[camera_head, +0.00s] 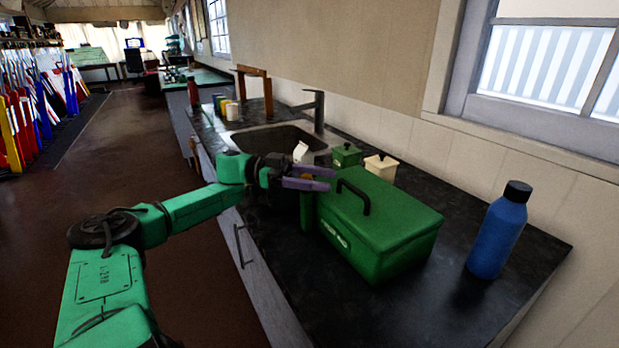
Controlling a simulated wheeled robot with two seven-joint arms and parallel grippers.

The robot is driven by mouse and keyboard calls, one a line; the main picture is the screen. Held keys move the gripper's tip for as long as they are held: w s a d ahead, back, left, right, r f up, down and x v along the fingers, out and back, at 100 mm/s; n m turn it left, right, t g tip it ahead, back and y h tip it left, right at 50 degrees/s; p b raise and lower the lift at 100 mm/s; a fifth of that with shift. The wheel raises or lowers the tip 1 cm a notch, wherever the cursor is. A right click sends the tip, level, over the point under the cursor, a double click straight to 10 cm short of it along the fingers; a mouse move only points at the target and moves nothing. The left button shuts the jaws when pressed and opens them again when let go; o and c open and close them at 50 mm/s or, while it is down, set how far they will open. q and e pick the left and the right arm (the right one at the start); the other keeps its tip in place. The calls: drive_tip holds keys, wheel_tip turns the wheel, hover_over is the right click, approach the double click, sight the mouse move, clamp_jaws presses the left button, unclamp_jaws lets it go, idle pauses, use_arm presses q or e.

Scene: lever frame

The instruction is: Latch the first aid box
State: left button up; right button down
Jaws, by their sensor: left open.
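The green first aid box (405,232) stands on the dark counter, with its lid down and a black handle (356,193) on top. Pale lettering shows on its front side. My left gripper (326,179), with purple fingers, is open at the box's left end, near the top edge. A narrow upright green piece (307,213) shows just below the fingers beside the box; I cannot tell whether it is the latch. The gripper partly hides that end, and I cannot tell whether the fingers touch the box. My right gripper is out of view.
A blue bottle (498,232) with a black cap stands right of the box. Small green (346,156) and cream (381,168) lidded canisters stand behind it. A sink (268,137) with a tap (318,112) lies farther back. The counter's near part is clear.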

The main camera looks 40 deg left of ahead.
use_arm(q)
drive_tip(key=b+v, duration=0.6)
drive_tip(key=v, duration=0.8)
drive_tip(key=shift+a+f, duration=0.1)
